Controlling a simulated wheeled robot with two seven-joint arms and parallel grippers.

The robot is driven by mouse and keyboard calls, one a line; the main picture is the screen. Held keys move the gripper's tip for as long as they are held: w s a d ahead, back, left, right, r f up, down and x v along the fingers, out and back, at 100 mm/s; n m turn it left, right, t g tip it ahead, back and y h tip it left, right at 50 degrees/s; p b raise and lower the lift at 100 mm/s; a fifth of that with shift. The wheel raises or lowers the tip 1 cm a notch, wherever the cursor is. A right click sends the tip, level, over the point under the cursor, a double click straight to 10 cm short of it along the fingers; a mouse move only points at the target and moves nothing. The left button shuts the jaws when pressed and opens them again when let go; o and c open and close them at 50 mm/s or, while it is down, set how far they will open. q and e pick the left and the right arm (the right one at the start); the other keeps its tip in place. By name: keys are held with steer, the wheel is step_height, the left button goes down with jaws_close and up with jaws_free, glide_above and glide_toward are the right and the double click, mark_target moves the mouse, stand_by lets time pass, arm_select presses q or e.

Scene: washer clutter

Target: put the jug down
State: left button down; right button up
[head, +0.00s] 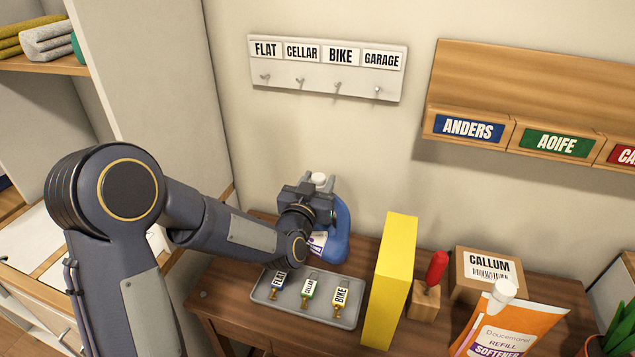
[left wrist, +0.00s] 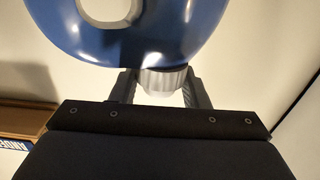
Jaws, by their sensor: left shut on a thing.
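The blue jug (head: 340,232) with a white cap and a white label stands roughly upright behind the grey tray, partly hidden by my left arm. My left gripper (head: 318,188) is at its top, with the white cap (head: 318,178) between the fingers. In the left wrist view the blue body (left wrist: 190,40) fills the top, and both fingers (left wrist: 163,88) close on the ribbed white cap (left wrist: 163,78). I cannot tell whether the jug's base touches the wooden table (head: 225,300). My right gripper is not in view.
A grey tray (head: 263,291) with tagged keys lies in front of the jug. A tall yellow box (head: 391,280) stands close on the right. Beyond it are a red-handled tool (head: 437,268) in a block, the CALLUM box (head: 487,271) and an orange refill pouch (head: 525,325). A hook rack (head: 325,90) hangs above.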

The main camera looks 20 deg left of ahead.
arm_select(q)
steer(key=c, duration=0.8)
jaws_free()
steer(key=shift+s+r, duration=0.1)
steer(key=shift+r, duration=0.05)
steer(key=s+a+f+g+h, duration=0.1)
steer(key=s+g, duration=0.3)
steer(key=s, duration=0.7)
steer(key=s+a+f+n+g+h+b, duration=0.1)
steer(key=s+g, duration=0.3)
steer(key=s, duration=0.8)
steer(key=s+a+f+n+g+h, duration=0.1)
steer(key=s+f+g, duration=0.2)
steer(key=s, duration=0.9)
steer(key=shift+s+a+f+g+b, duration=0.2)
steer(key=shift+f+g+b, duration=0.15)
steer(key=shift+g, duration=0.35)
